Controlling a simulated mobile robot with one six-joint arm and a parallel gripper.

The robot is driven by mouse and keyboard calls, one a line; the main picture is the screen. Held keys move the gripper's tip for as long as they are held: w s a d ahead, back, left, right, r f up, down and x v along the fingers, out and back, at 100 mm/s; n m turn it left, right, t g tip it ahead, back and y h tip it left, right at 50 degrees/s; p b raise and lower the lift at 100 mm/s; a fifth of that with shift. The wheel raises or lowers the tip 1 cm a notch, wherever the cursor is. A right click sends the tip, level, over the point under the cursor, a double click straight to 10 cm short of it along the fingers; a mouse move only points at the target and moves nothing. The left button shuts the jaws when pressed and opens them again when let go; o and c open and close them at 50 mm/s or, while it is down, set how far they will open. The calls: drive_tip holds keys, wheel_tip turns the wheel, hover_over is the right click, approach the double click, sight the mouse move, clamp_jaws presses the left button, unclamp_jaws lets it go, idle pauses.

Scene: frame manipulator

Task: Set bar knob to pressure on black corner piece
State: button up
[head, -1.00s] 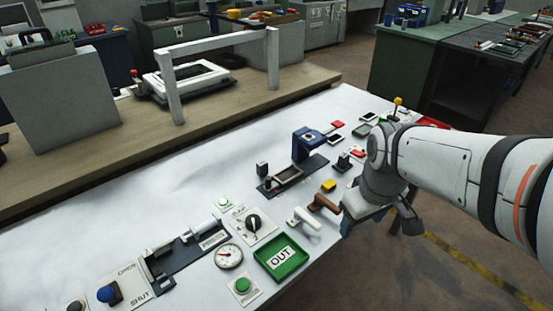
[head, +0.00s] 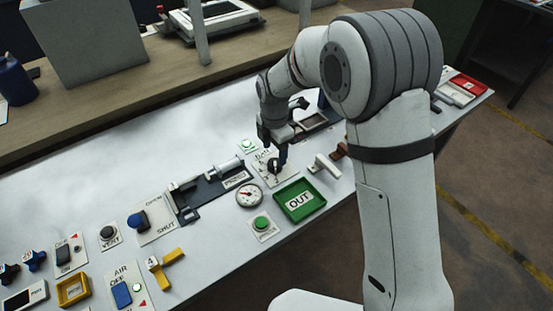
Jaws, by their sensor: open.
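The black bar knob (head: 273,166) sits on a white plate (head: 268,180) lettered BAR, near the middle of the white bench top. My gripper (head: 273,155) points down at the knob, with one dark finger to its right. The jaws are open; whether they straddle or touch the knob is too small to tell. The knob's pointer and part of the plate's lettering are hidden or unreadable. A dark corner-shaped fixture (head: 187,208) lies left of the plate, with a grey cylinder at its upper right.
A round gauge (head: 250,195), a green OUT tray (head: 300,216) and a green button (head: 261,223) lie in front of the knob. A white lever handle (head: 324,166) is to the right. My arm covers much of the right side.

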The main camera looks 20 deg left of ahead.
sight(275, 163)
wheel_tip(275, 163, down, 5)
idle(0.3)
drive_tip(key=c, duration=0.9)
drive_tip(key=shift+d, duration=0.15)
drive_tip(key=shift+c, duration=0.4)
